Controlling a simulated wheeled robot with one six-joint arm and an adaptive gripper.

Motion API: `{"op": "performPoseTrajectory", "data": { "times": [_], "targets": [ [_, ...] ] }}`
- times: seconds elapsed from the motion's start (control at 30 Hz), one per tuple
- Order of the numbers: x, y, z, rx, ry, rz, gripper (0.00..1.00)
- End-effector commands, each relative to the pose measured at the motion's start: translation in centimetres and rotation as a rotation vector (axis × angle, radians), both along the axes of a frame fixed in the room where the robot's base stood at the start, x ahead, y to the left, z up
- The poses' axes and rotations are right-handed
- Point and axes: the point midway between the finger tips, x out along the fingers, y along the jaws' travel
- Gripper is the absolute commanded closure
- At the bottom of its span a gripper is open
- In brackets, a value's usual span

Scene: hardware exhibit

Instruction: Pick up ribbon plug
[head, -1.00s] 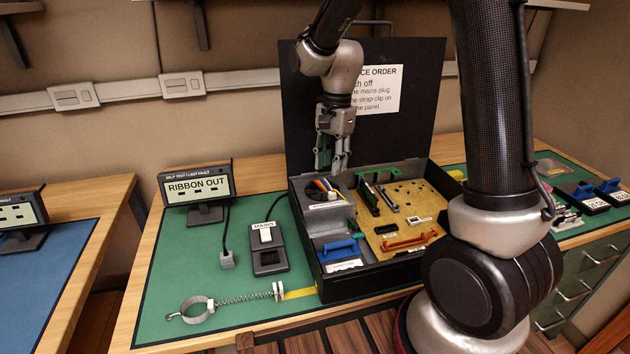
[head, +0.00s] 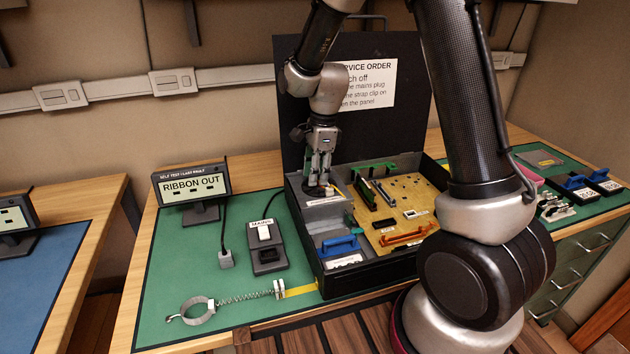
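My gripper (head: 320,183) points down into the back-left compartment of the open black case (head: 318,262). Its fingertips are low, at the spot where the multicoloured ribbon lay. The fingers and their shadow hide most of the ribbon and its plug, so I cannot tell whether the fingers touch or hold it. A small gap seems to show between the fingers, but their tips are too small to read. The tan circuit board (head: 408,211) lies to the right in the case, with green and grey sockets on its left part.
The case lid (head: 420,110) stands upright behind my gripper. A blue-handled part (head: 340,245) sits in the front-left compartment, and an orange handle (head: 405,237) lies on the board. The mains switch box (head: 266,247), RIBBON OUT display (head: 192,187) and strap clip (head: 197,309) are left on the green mat.

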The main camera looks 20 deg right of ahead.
Motion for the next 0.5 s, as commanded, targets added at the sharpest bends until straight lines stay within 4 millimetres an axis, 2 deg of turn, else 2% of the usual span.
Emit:
{"op": "performPoseTrajectory", "data": {
  "times": [0.27, 0.47, 0.5],
  "targets": [
    [0.03, 0.09, -0.54, 0.0, -0.001, 0.001, 0.66],
    [0.03, 0.08, -0.52, 0.0, -0.001, 0.001, 0.99],
    [0.03, 0.08, -0.51, 0.0, -0.001, 0.001, 1.0]
  ]
}}
